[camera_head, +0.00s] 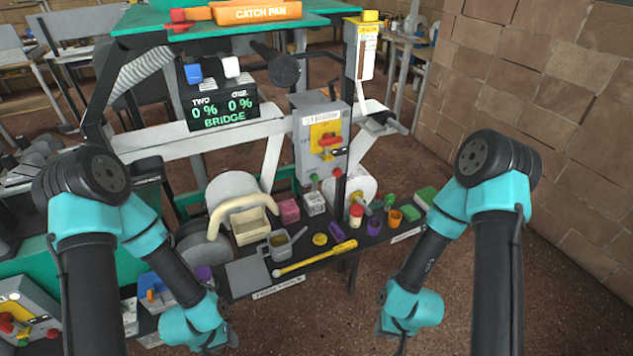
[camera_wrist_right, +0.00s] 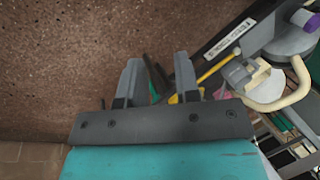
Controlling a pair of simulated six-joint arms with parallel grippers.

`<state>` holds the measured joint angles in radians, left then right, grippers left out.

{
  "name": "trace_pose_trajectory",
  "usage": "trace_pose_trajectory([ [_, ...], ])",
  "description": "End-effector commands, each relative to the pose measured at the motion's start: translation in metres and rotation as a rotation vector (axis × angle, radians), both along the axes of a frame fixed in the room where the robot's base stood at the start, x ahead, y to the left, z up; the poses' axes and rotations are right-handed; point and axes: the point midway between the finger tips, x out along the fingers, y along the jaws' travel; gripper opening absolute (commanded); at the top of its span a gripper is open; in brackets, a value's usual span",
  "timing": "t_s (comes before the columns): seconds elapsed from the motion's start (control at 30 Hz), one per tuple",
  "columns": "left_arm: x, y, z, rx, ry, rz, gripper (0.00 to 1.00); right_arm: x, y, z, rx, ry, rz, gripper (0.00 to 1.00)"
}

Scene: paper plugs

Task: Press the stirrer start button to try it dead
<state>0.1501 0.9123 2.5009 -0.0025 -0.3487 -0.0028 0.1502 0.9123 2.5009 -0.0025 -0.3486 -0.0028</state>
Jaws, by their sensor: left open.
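A grey control box (camera_head: 322,135) with a yellow plate and a red switch handle (camera_head: 331,141) stands upright at the centre of the head view. A small green button (camera_head: 313,177) and a red button (camera_head: 338,172) sit on its lower front. My right gripper (camera_wrist_right: 158,65) is open and empty in the right wrist view. It is below and right of the box in the head view (camera_head: 390,335).
A second box (camera_head: 25,312) with red and green buttons stands at lower left. A display reading 0 % (camera_head: 222,112) hangs behind.

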Motion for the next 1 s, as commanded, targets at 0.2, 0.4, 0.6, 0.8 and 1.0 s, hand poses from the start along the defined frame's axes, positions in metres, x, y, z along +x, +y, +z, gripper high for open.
trace_pose_trajectory([
  [0.2, 0.0, 0.0, 0.0, 0.0, 0.0, 0.0, 0.43, 0.0, 0.0, 0.0, 0.0, 0.0, 0.0, 0.09],
  [0.4, 0.0, 0.0, 0.0, 0.0, 0.0, 0.0, 0.43, 0.0, 0.0, 0.0, 0.0, 0.0, 0.0, 0.0],
  [0.6, 0.0, 0.0, 0.0, 0.0, 0.0, 0.0, 0.43, 0.0, 0.0, 0.0, 0.0, 0.0, 0.0, 0.0],
  [0.8, 0.0, 0.0, 0.0, 0.0, 0.0, 0.0, 0.43, 0.0, 0.0, 0.0, 0.0, 0.0, 0.0, 0.0],
  [1.0, 0.0, 0.0, 0.0, 0.0, 0.0, 0.0, 0.43, 0.0, 0.0, 0.0, 0.0, 0.0, 0.0, 0.0],
])
